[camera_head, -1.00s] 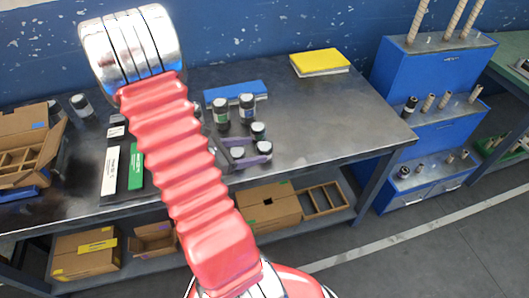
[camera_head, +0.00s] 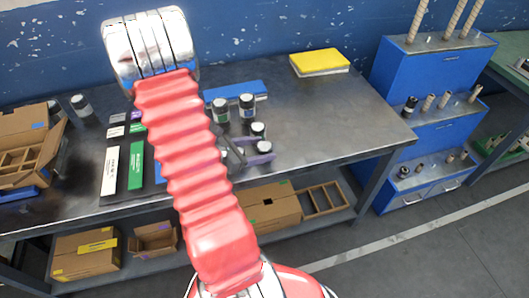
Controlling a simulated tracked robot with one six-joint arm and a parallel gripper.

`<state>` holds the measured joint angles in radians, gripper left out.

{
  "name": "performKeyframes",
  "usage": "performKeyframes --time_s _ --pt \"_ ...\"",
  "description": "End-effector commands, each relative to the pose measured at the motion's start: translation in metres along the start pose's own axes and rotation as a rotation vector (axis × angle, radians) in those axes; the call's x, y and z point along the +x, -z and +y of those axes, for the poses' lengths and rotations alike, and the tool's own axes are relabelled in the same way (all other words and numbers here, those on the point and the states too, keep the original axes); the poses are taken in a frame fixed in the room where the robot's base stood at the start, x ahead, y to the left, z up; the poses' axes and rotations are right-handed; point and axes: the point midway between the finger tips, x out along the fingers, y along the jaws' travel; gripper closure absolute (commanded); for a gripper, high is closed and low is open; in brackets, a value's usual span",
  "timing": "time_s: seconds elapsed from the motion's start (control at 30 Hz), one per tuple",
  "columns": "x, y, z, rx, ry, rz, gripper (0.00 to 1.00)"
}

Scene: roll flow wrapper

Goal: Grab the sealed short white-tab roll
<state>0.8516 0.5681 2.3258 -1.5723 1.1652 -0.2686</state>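Several short dark cylinders with pale tops stand on the bench. One (camera_head: 220,110) has a green mark and another (camera_head: 247,107) a bluish one. Two more (camera_head: 258,130) (camera_head: 264,147) are at the purple-and-grey holders. A separate one (camera_head: 81,105) stands at the far left. I cannot tell which is the sealed short white-tab roll. A board at the left bears a white strip (camera_head: 110,171) and a green strip (camera_head: 136,166).
A blue pad (camera_head: 236,91) and a yellow block (camera_head: 320,61) lie at the back. Cardboard boxes (camera_head: 14,124) fill the left end, and more (camera_head: 262,207) stand on the lower shelf. The bench's right side is clear. A blue stepped rack (camera_head: 430,70) stands right of it.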

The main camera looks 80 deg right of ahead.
Motion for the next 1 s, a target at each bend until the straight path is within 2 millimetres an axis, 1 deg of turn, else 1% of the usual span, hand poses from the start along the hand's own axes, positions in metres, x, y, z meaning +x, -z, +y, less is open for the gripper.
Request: performKeyframes --time_s 0.03,0.07,0.6,0.87,1.0 --pt "-0.0001 0.0000 0.0000 0.000 0.000 0.000 0.44" --pt "-0.0001 0.0000 0.0000 0.000 0.000 0.000 0.46" --pt "-0.0003 -0.0001 0.0002 0.000 0.000 0.000 0.84" --pt "-0.0006 -0.0008 0.0002 0.000 -0.001 0.000 0.84" --pt "-0.0025 -0.0055 0.0005 0.002 -0.001 -0.001 0.84"
